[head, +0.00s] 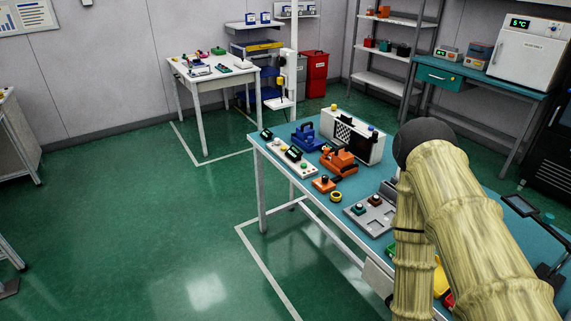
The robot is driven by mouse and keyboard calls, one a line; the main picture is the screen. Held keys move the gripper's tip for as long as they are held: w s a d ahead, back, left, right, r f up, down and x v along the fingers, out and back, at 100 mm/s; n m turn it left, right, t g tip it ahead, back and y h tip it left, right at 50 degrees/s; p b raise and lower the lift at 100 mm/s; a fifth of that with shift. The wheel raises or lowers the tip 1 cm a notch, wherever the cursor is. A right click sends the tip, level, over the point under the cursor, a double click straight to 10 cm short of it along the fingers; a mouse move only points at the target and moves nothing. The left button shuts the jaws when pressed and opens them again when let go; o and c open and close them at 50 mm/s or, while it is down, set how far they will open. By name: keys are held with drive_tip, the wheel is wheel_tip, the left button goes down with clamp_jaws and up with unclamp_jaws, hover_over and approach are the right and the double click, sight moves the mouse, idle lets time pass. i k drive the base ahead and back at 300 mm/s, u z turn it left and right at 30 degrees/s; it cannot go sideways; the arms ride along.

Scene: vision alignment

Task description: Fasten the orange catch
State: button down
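In the head view, an orange device (339,163) stands on the blue top of the workbench (283,163), in front of a white panel with a checkered patch. It may carry the orange catch, but it is too small to tell whether a catch is open or fastened. A smaller, low orange block (323,184) lies nearer the front edge. My arm, in a pale ribbed cover with a dark rounded joint, fills the right side and hides part of the bench. My gripper is not visible.
A blue device (307,136) stands left of the orange one. A yellow-black ring (336,196) and a grey fixture (371,214) lie nearer me. The white panel (354,136) stands behind. Green floor left of the bench is clear. A white table (212,80) stands farther back.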

sight(326, 155)
drive_tip(key=u, duration=0.4)
drive_tip(key=k, duration=0.95)
drive_tip(key=u, duration=0.95)
drive_tip(key=i, duration=1.15)
drive_tip(key=z, duration=0.65)
drive_tip(key=i, duration=0.65)
drive_tip(key=z, duration=0.75)
